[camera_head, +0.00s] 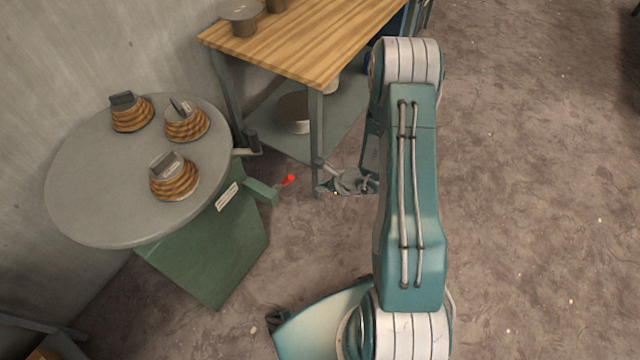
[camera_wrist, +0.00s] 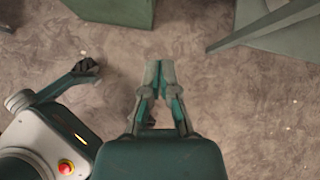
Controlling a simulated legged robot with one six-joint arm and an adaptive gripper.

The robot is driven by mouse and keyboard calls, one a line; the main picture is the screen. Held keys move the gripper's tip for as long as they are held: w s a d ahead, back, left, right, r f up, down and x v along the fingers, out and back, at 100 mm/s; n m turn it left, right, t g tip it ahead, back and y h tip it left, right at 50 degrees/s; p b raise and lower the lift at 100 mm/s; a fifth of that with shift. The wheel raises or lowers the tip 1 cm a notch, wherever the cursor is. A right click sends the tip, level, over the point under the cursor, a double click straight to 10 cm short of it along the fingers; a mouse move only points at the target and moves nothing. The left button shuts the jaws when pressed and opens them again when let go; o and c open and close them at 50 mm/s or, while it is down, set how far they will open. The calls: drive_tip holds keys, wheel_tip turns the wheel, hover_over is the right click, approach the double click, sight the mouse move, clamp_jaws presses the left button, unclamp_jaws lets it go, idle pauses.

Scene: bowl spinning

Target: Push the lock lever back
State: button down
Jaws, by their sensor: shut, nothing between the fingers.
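The lock lever (camera_head: 287,181) has a red tip and sticks out to the right from the green bracket on the side of the round table's base. It cannot be made out in the wrist view. My gripper (camera_head: 326,174) is right of the red tip, apart from it, in the head view. In the wrist view my gripper (camera_wrist: 160,66) has its fingertips together with nothing between them, above bare floor.
The round grey table (camera_head: 95,190) carries several ribbed bowls with dark blocks on top. A wooden-topped table (camera_head: 310,45) with a lower shelf stands behind my gripper, its front leg close by. The floor to the right is clear.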

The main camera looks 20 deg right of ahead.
sight(282, 184)
drive_tip(key=w+a+f, duration=0.2)
drive_tip(key=w+a, duration=0.3)
drive_tip(key=shift+w+a+f, duration=0.4)
drive_tip(key=shift+w+a+r+g+h, duration=0.15)
drive_tip(key=shift+w+r+g+h, duration=0.1)
drive_tip(key=shift+g+h, duration=0.05)
